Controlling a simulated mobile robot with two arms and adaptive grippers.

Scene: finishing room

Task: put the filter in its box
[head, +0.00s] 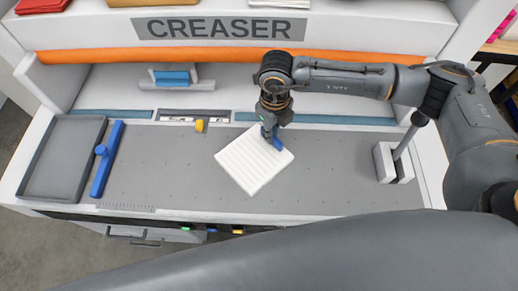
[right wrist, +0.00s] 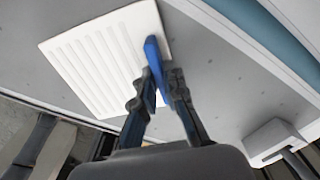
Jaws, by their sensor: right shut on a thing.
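The filter (head: 249,166) is a white, square panel with parallel ridges, over the right half of the grey bed in the head view. It also fills the upper left of the right wrist view (right wrist: 95,60). I cannot tell whether it rests on the bed or is just above it. My right gripper (head: 271,128) points down at its upper right edge and is shut on a blue tab there, which shows between the fingers (right wrist: 158,92). The fingers partly hide that edge. My left gripper is out of view. I cannot make out a filter box.
The grey perforated bed (head: 150,170) lies below the orange bar (head: 160,56) of the creaser. A shallow grey tray (head: 62,160) and a blue bar with a knob (head: 106,160) lie at left. A lever in a white block (head: 393,162) stands at right. The bed's middle left is clear.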

